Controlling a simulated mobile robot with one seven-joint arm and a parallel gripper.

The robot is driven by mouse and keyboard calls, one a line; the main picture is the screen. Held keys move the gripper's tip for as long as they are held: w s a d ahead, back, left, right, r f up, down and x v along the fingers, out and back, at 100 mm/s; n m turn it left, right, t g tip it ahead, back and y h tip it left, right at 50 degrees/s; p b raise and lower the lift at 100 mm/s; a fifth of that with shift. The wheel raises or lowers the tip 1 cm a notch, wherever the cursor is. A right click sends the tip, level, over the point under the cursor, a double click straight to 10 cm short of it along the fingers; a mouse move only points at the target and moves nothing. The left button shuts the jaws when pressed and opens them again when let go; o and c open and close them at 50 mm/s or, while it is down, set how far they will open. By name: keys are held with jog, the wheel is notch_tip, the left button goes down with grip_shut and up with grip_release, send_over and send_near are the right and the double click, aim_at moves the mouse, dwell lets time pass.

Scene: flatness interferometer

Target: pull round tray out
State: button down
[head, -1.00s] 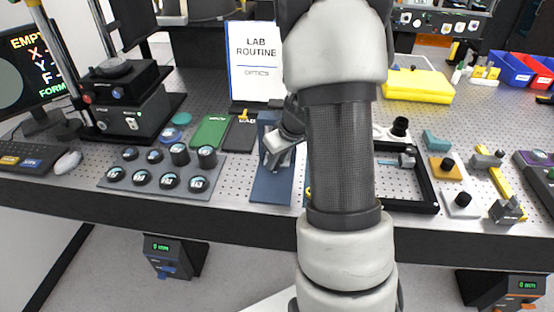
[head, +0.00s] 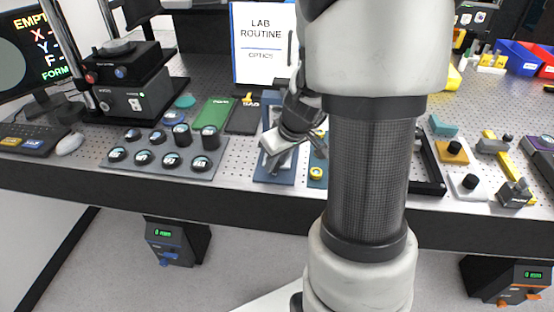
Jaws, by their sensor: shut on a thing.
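My gripper (head: 275,152) is over a long blue board (head: 272,173) near the front of the perforated bench in the head view. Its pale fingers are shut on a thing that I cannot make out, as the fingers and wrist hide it. I cannot pick out a round tray for sure; my arm hides part of the bench right of the gripper.
A grey holder (head: 164,154) with several round black-rimmed pieces lies left of the board. A green plate (head: 212,112) is behind it. A blue strip with a yellow knob (head: 316,173) lies close right. A black frame (head: 431,178) is partly behind my arm.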

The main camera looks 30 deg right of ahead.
jog(key=c, duration=1.5)
grip_release()
jog(key=p+v, duration=0.3)
jog(key=v, duration=1.4)
jog(key=shift+d+r, duration=0.1)
jog(key=shift+r, duration=0.15)
